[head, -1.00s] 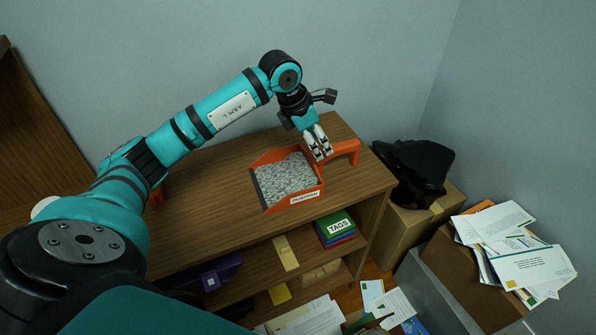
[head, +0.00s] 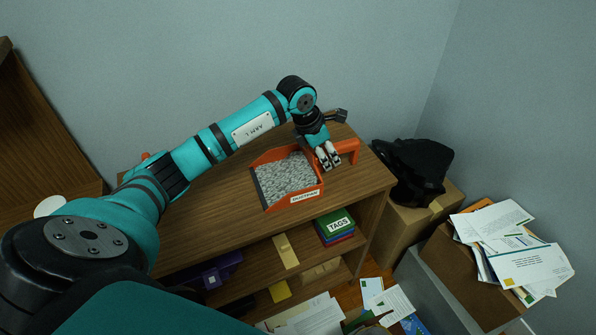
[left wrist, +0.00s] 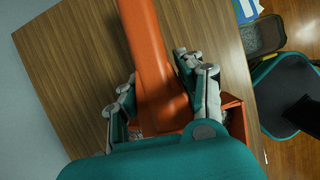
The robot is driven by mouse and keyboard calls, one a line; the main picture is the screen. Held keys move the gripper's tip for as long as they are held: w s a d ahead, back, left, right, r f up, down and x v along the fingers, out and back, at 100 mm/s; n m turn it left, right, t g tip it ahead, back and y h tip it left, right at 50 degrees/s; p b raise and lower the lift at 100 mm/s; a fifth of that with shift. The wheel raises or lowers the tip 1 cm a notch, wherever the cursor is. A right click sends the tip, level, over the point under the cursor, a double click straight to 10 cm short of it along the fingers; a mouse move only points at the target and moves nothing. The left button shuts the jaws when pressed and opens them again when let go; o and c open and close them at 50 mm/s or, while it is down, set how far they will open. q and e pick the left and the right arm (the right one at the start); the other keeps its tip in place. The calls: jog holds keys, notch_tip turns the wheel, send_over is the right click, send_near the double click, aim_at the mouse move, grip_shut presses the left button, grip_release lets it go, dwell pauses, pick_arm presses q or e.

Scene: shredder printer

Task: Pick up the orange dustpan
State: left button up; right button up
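The orange dustpan (head: 282,204) sits on top of the wooden cabinet, holding a heap of grey shredded paper (head: 286,178). Its handle (head: 350,146) points to the right. My left gripper (head: 328,163) is pointing down at the near end of the handle, beside the pan. In the left wrist view the handle (left wrist: 148,45) runs between the fingers of my left gripper (left wrist: 158,80). The fingers are apart, one side on each side of the handle, with a visible gap. The lower part of the pan is hidden behind the gripper body. My right gripper is not in view.
The wooden cabinet (head: 225,225) has shelves with a TAGS box (head: 336,226) and other items. A black bag (head: 412,170) rests on a cardboard box to the right. A bin of papers (head: 510,245) stands at far right. The cabinet top left of the pan is mostly clear.

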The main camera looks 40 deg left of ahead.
pick_arm(q)
grip_shut()
jog(key=shift+r, duration=0.25)
